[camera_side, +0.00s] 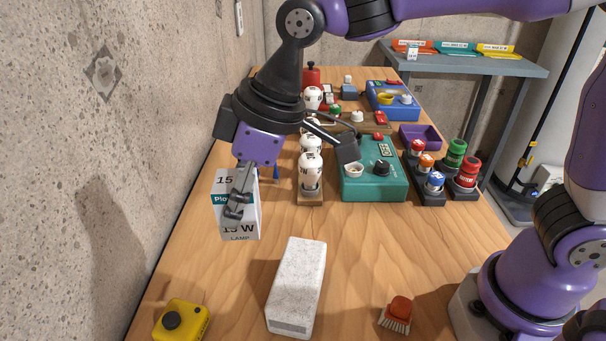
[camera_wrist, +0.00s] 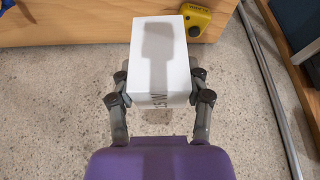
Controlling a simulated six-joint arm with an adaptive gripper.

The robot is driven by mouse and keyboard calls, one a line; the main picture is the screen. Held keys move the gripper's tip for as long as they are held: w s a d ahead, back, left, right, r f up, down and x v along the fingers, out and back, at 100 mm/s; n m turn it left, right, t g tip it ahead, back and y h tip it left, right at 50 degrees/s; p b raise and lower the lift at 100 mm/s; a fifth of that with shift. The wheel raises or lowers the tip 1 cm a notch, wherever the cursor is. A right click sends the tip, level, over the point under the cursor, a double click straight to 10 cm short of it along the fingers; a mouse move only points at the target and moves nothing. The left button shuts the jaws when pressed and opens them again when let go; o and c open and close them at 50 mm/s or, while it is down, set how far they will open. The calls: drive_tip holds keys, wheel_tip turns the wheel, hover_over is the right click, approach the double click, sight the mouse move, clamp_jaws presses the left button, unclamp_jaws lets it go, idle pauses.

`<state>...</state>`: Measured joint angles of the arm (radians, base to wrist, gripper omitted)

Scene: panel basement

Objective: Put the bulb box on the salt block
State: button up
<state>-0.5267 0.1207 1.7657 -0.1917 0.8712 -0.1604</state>
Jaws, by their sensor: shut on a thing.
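The bulb box (camera_side: 243,222) is a white box with a teal band and the print "15 W" and "LAMP". My gripper (camera_side: 237,205) is shut on it at the left side of the table. In the wrist view the box (camera_wrist: 160,55) sits between both fingers of my gripper (camera_wrist: 160,92), with a shadow on its white face. The salt block (camera_side: 297,285) is a pale speckled block lying on the table, to the right of the box and nearer the camera. I cannot tell how high the box is held. The salt block is not seen in the wrist view.
A yellow device (camera_side: 182,320) with a black knob is at the front left, and a red-topped brush (camera_side: 397,314) at the front right. Bulbs on a wooden stand (camera_side: 311,196), a teal tester (camera_side: 374,185) and coloured fuses (camera_side: 447,175) stand behind. A concrete wall (camera_side: 90,150) borders the left.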

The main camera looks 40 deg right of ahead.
drive_tip(key=s+d, duration=0.4)
drive_tip(key=s, duration=0.2)
hover_over(299, 272)
drive_tip(key=shift+m, duration=0.4)
wheel_tip(299, 272, down, 8)
drive_tip(key=shift+r, duration=0.2)
drive_tip(key=shift+f, duration=0.15)
drive_tip(key=o, duration=1.1)
drive_tip(key=shift+o, duration=0.2)
